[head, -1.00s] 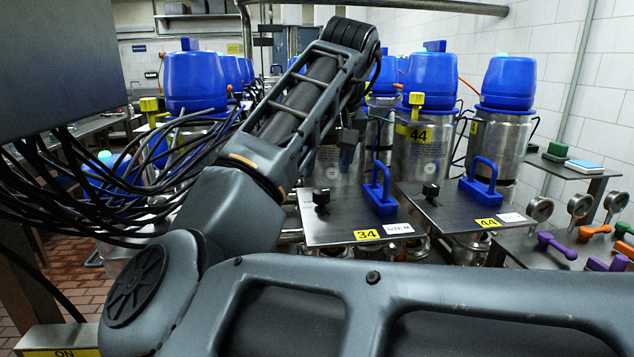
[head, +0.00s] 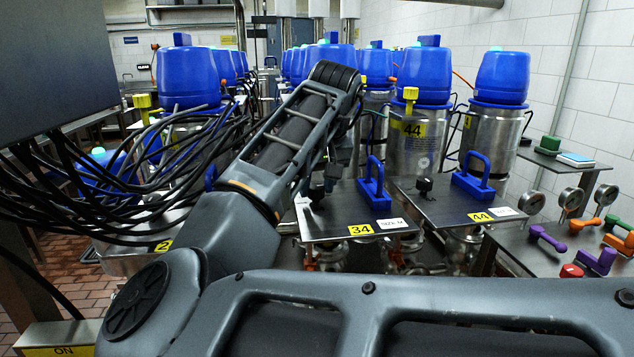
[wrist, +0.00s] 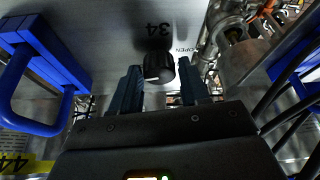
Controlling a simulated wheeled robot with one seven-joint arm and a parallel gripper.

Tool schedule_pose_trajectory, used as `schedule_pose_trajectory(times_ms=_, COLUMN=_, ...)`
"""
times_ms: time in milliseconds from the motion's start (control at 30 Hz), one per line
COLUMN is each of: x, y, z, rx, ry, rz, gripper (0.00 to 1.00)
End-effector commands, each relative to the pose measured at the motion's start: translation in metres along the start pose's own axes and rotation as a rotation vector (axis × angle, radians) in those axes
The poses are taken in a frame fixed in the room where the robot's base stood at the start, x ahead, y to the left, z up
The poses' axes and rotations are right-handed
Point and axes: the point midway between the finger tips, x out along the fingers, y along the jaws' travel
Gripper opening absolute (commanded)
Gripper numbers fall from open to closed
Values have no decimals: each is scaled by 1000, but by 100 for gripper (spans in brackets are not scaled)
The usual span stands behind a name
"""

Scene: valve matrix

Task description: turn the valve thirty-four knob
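The valve thirty-four knob is a black ribbed knob (wrist: 158,68) with a white mark, on a grey metal plate (wrist: 110,35) marked 34 and OPEN in the wrist view. My gripper (wrist: 158,65) is open. Its two dark fingers appear either side of the knob in the picture, with gaps visible; I cannot tell whether the tips reach around it. In the head view, the knob (head: 316,193) stands on the left of the plate with the yellow 34 label (head: 361,230). My gripper (head: 331,172) is just above it, partly hidden by my arm.
A blue handle (head: 373,186) stands on the same plate and shows at left in the wrist view (wrist: 45,75). The 44 plate (head: 440,203) is to the right. Black cables (head: 100,180) hang at left. Coloured handles (head: 548,238) and gauges lie on the right table.

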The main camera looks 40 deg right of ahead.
Motion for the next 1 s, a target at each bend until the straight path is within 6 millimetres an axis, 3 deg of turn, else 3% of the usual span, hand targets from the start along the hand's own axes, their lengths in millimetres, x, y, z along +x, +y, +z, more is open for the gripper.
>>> schedule_pose_trajectory(times_ms=400, x=0, y=0, z=0, rx=0, ry=0, rz=0, gripper=7)
schedule_pose_trajectory(times_ms=733, x=0, y=0, z=0, rx=52, ry=0, rz=24, gripper=7)
schedule_pose_trajectory(times_ms=1000, x=0, y=-2, z=0, rx=221, ry=1, rz=96, gripper=7)
